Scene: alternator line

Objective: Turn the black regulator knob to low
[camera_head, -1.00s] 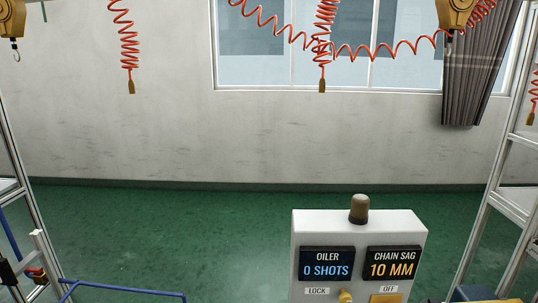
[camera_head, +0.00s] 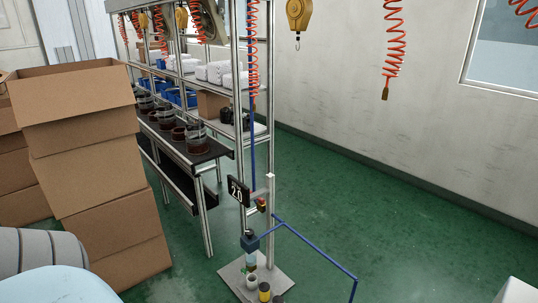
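A regulator unit (camera_head: 250,243) with a dark blue body is mounted low on a metal post, above a grey base plate (camera_head: 232,279). A small dark knob (camera_head: 249,233) seems to top it; its setting is too small to read. Neither of my grippers is in view.
A blue pipe (camera_head: 318,247) runs right from the post and bends down. Stacked cardboard boxes (camera_head: 95,170) stand at left. A dark workbench (camera_head: 185,150) holds several round parts behind. Small cups stand on the base plate. Green floor (camera_head: 400,240) is clear at right.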

